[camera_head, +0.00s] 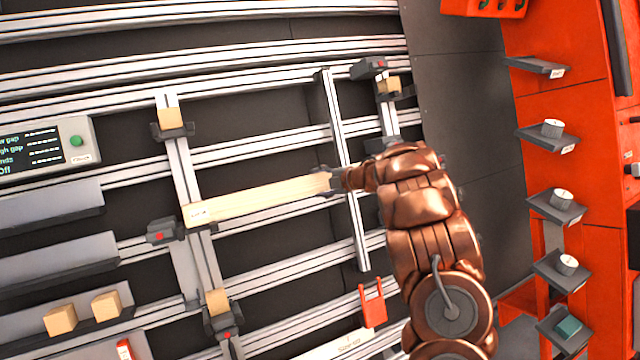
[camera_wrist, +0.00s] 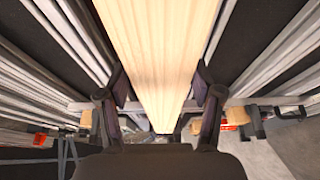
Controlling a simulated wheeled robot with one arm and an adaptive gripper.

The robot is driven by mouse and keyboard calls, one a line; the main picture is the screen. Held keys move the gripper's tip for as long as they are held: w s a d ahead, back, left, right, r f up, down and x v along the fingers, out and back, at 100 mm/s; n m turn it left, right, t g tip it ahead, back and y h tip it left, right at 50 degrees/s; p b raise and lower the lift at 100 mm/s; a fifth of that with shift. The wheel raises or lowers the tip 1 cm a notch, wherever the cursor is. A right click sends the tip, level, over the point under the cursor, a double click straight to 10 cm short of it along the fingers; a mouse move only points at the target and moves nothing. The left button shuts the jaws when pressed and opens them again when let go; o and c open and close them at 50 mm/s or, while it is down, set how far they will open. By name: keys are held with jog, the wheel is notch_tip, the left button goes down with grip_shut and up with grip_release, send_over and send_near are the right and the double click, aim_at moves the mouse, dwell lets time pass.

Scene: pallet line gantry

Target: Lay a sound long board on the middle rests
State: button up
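A long pale board (camera_head: 260,198) slants across the gantry, with a small label at its left end. That left end overlaps the left upright (camera_head: 183,175) near a dark rest with a red button (camera_head: 165,231); whether it touches is unclear. My gripper (camera_head: 330,181) is at the board's right end, short of the right upright (camera_head: 388,118). In the wrist view my gripper (camera_wrist: 160,85) has a finger along each edge of the board (camera_wrist: 160,45) and appears shut on it. My arm hides the lower right upright and any middle rest there.
Short wooden blocks sit at the left upper clamp (camera_head: 171,118), right upper clamp (camera_head: 388,85) and left lower clamp (camera_head: 217,301). A narrow rail (camera_head: 340,150) crosses behind my gripper. A control box (camera_head: 48,148) and grey trays (camera_head: 60,255) stand left. A red rack (camera_head: 575,90) stands right.

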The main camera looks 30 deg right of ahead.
jog(key=o, duration=0.4)
jog(key=shift+s, duration=0.1)
jog(key=v, duration=1.2)
dwell(0.4)
